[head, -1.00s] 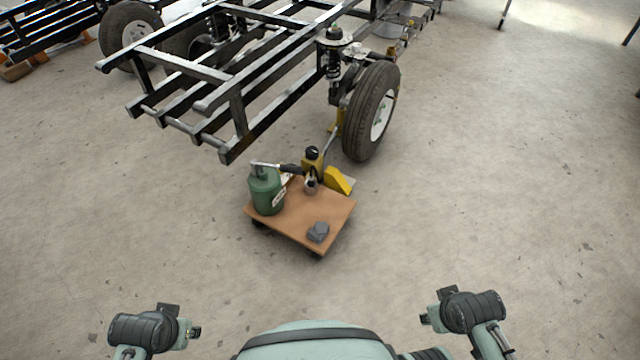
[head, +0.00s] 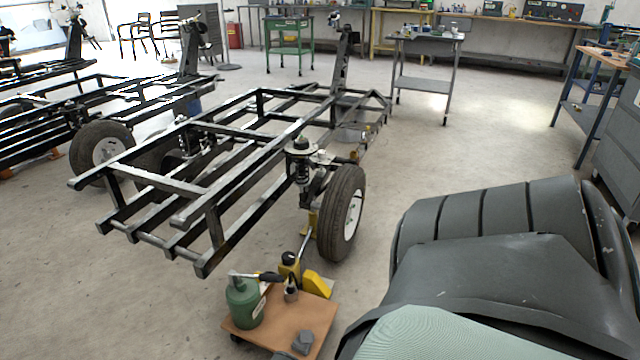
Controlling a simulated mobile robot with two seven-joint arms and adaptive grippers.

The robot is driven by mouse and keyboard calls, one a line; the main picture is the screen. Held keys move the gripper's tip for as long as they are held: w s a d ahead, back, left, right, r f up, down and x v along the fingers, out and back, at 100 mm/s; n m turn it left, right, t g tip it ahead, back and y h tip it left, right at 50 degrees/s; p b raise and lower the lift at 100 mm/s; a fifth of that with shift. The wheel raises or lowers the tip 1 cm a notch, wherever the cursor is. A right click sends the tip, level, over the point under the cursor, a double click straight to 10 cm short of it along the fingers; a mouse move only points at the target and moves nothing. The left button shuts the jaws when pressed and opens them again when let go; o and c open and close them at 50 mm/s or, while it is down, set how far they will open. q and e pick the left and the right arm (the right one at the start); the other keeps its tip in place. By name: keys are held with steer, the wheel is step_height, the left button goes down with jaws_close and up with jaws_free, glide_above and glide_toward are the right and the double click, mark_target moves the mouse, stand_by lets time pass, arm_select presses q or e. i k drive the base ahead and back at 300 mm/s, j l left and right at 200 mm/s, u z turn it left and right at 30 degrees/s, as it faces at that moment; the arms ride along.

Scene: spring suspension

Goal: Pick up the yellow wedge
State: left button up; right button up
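The yellow wedge (head: 317,284) is at the back right corner of a low wooden dolly (head: 277,325), just in front of the chassis wheel. A yellow jack with a black top (head: 290,268) stands close to its left. I cannot tell whether the wedge rests on the dolly board or on the floor. A large dark grey and pale green part of my own arm fills the lower right. Neither of my grippers shows in the head view.
A green canister (head: 244,303) and a grey block (head: 303,342) are on the dolly. The black chassis frame (head: 205,190) and its tyre (head: 341,212) stand behind it. Workbenches line the back. The floor left of the dolly is clear.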

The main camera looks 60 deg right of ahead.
mark_target(313, 283)
steer(key=l+u, duration=0.15)
steer(key=l, duration=0.35)
steer(key=k+l+u, duration=0.1)
steer(key=l, duration=0.4)
steer(key=k+l, duration=0.1)
steer(key=l, duration=1.3)
steer(key=k+l, duration=0.15)
steer(key=l, duration=0.5)
steer(key=k+l, duration=0.1)
steer(key=l, duration=0.6)
steer(key=k+l, duration=0.1)
steer(key=l, duration=0.6)
